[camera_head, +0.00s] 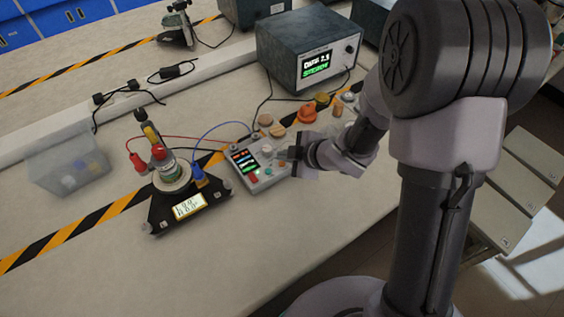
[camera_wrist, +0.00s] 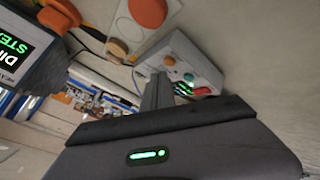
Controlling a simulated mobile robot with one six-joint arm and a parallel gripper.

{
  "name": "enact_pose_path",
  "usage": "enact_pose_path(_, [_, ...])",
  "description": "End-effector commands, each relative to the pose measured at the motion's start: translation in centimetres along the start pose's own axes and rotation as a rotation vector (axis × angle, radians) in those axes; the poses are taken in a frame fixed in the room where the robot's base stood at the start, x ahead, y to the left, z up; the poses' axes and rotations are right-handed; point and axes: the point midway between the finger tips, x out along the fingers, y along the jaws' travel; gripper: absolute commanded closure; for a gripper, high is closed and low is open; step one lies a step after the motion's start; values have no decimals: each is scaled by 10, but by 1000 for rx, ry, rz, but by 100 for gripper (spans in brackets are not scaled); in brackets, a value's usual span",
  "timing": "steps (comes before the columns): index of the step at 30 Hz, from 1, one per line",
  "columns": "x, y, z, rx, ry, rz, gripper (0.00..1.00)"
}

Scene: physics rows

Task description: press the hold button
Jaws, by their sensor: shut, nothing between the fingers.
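A light grey control box (camera_head: 262,182) with a small lit screen (camera_head: 244,159) and several coloured buttons sits on the bench. A red button (camera_head: 253,178) and a green button (camera_head: 268,171) are on its near edge. In the wrist view the box (camera_wrist: 205,67) shows beyond the fingers, with a red button (camera_wrist: 202,91) and a teal button (camera_wrist: 189,77). No label is legible, so I cannot tell which is the hold button. My gripper (camera_head: 291,156) is shut and empty at the box's right side. I cannot tell whether its tips (camera_wrist: 158,78) touch it.
A black triangular device (camera_head: 185,207) with a lit display and cables stands left of the box. Behind are an orange knob (camera_head: 307,113), wooden knobs and a dark instrument (camera_head: 280,60) with a green-lettered screen. A clear bin (camera_head: 70,165) is far left. The front bench is clear.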

Motion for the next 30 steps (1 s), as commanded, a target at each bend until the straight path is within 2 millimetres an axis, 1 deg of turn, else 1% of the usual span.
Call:
enact_pose_path(16, [0, 0, 0, 0, 0, 0, 100])
enact_pose_path(24, [7, -5, 5, 0, 0, 0, 100])
enact_pose_path(30, [6, -4, 4, 0, 0, 0, 100])
